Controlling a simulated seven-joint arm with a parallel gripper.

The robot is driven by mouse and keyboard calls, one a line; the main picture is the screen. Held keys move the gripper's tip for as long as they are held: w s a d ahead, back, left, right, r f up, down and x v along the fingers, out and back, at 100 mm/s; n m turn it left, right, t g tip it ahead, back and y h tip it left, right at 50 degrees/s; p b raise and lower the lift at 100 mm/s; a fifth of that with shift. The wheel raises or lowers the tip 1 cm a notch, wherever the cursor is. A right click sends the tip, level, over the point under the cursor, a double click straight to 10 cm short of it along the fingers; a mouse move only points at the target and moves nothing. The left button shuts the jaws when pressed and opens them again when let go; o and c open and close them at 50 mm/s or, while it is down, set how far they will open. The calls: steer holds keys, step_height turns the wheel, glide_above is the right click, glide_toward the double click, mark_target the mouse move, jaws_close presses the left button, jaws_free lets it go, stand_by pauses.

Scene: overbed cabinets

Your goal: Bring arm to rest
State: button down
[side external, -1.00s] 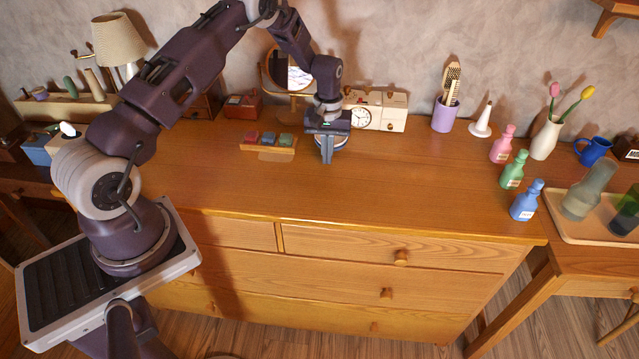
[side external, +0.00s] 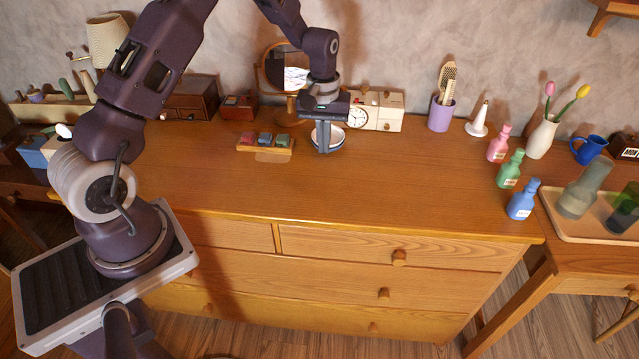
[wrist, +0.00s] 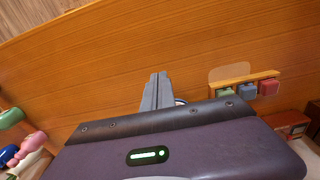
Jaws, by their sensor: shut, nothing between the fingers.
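My gripper (side external: 324,148) hangs over the back of the wooden dresser top (side external: 400,190), fingers pointing down. In the wrist view the two grey fingers (wrist: 157,82) lie together, shut with nothing between them. In the side view a small white bowl (side external: 336,138) sits just behind the fingers. In the wrist view only a sliver of it shows beside them. I cannot tell how far the fingertips are above the dresser top.
A wooden rack with coloured blocks (side external: 265,151) lies left of my gripper. A round mirror (side external: 272,78) and a cream clock box (side external: 385,112) stand behind. Pink (side external: 499,148), green (side external: 511,174) and blue bottles (side external: 523,203) stand at right. The middle and front of the top are clear.

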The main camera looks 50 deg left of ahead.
steer(key=s+d+r+m+t, duration=0.15)
steer(key=s+d+r, duration=0.25)
steer(key=r, duration=0.6)
steer(key=s+d+r+m+t, duration=0.1)
steer(key=s+d+r+m, duration=0.15)
steer(key=s+r, duration=0.45)
steer(key=s+d+r+m+t, duration=0.1)
steer(key=s+d+r+m, duration=0.1)
steer(key=s, duration=0.7)
steer(key=s+d+r+m+t, duration=0.2)
steer(key=s+d+r, duration=0.2)
steer(key=s, duration=0.5)
steer(key=shift+s+r+m, duration=0.25)
steer(key=shift+r+m, duration=0.05)
steer(key=shift+r, duration=0.25)
